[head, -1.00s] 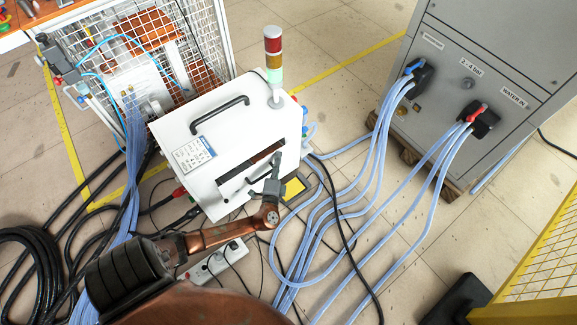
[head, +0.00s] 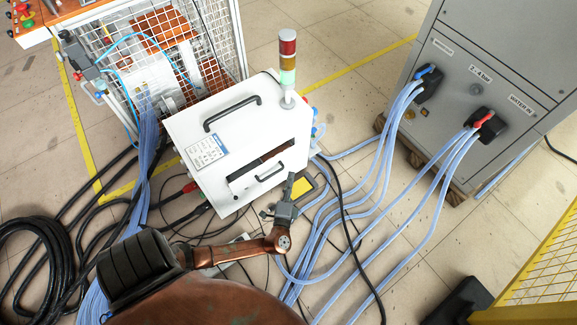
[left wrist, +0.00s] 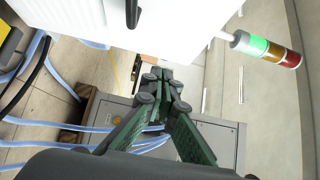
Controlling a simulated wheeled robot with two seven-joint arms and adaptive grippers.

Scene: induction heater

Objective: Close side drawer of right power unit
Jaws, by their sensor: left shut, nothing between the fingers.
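The white power unit (head: 225,130) stands mid-floor in the head view, with a black handle on top and a signal tower (head: 287,68). Its side drawer (head: 245,183) has a small handle (head: 270,171), now uncovered. A dark gap shows above the drawer front; how far the front stands out is hard to tell. My left gripper (head: 291,182) is shut and empty. Its tips show by the lower right corner of the unit, right of the drawer handle; contact is unclear. In the left wrist view, the shut fingers (left wrist: 163,76) appear below the white housing (left wrist: 170,25). My right gripper is out of view.
A grey cabinet (head: 450,100) with blue hoses (head: 370,165) stands at the right. Hoses and black cables cover the floor around the unit. A wire cage (head: 225,40) stands behind left, and a yellow mesh fence (head: 540,260) at lower right.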

